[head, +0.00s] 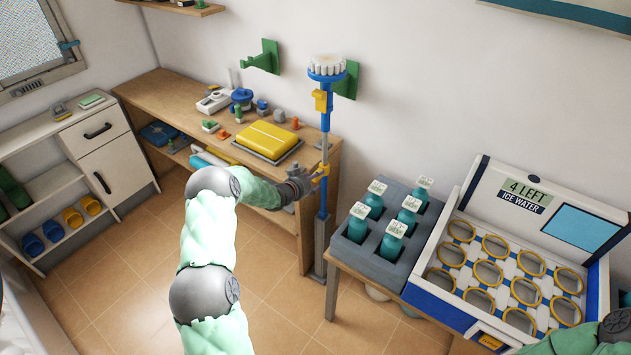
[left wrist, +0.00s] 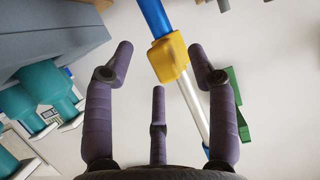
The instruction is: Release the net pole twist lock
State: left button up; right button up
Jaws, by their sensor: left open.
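The net pole (head: 325,150) stands upright against the wall by the end of the wooden bench, with blue and silver tubes and a ribbed white top. It has a yellow clamp (head: 321,100) high up and a yellow twist lock (head: 322,171) lower down. My left gripper (head: 311,182) is open beside the lower lock. In the left wrist view the yellow lock (left wrist: 170,57) lies between and beyond the spread purple fingers (left wrist: 160,68), with blue tube on one side and silver tube on the other. I cannot tell whether any finger touches it. My right gripper is out of view.
A grey crate of teal bottles (head: 385,225) and a white ice-water cooler (head: 480,262) stand on a low table to the right of the pole. The wooden bench (head: 180,88) holds a yellow case (head: 268,139). Green hooks (head: 264,57) stick out from the wall.

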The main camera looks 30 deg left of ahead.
pick_arm(q)
jog(key=shift+w+f, duration=0.25)
jog(key=shift+w, duration=0.4)
grip_shut()
jog(key=shift+d, duration=0.1)
jog(key=shift+d+b, duration=0.1)
jog(key=shift+b, duration=0.4)
